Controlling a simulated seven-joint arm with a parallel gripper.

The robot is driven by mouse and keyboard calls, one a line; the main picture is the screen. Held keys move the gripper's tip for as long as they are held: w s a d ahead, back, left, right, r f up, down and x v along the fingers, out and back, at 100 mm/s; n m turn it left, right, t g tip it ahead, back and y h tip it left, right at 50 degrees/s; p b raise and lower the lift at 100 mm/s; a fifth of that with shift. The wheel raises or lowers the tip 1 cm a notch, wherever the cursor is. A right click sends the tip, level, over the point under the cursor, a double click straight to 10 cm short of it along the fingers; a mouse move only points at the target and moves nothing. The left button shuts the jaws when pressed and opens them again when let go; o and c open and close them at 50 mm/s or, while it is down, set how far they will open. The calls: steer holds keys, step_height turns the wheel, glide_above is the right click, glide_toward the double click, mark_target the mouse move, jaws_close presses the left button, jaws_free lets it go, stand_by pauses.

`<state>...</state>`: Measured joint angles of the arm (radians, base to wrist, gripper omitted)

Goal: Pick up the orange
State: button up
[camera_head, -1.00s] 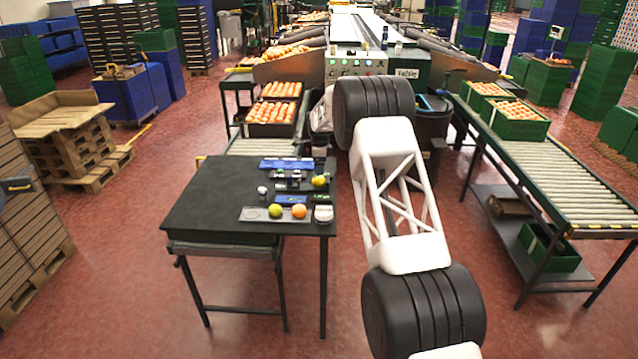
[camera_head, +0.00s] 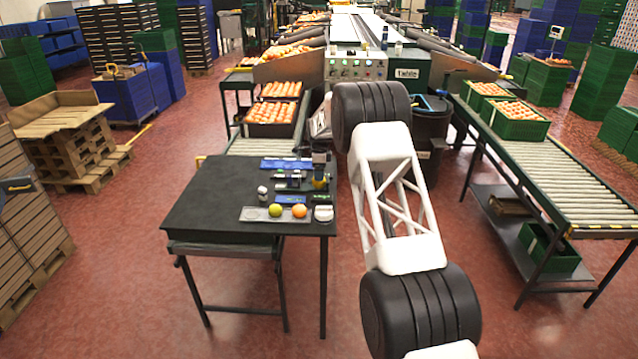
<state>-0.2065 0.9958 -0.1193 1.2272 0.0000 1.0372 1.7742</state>
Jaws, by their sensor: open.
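The orange (camera_head: 299,211) sits at the right end of a grey tray (camera_head: 262,219) on the dark table (camera_head: 205,190). A yellow-green fruit (camera_head: 275,210) sits to its left in the same tray. My gripper (camera_head: 320,177) points down at the table's right side, behind the orange and apart from it.
A white bowl-like item (camera_head: 323,213) stands right of the tray. Blue trays (camera_head: 286,163) and small dark items lie behind. A small white item (camera_head: 262,192) is on the table. The table's left half is clear. A roller conveyor (camera_head: 545,185) stands at right.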

steer(key=shift+a+f, duration=0.1)
steer(key=shift+f, duration=2.5)
steer(key=c, duration=1)
steer(key=shift+r, duration=0.1)
steer(key=shift+r, duration=4.95)
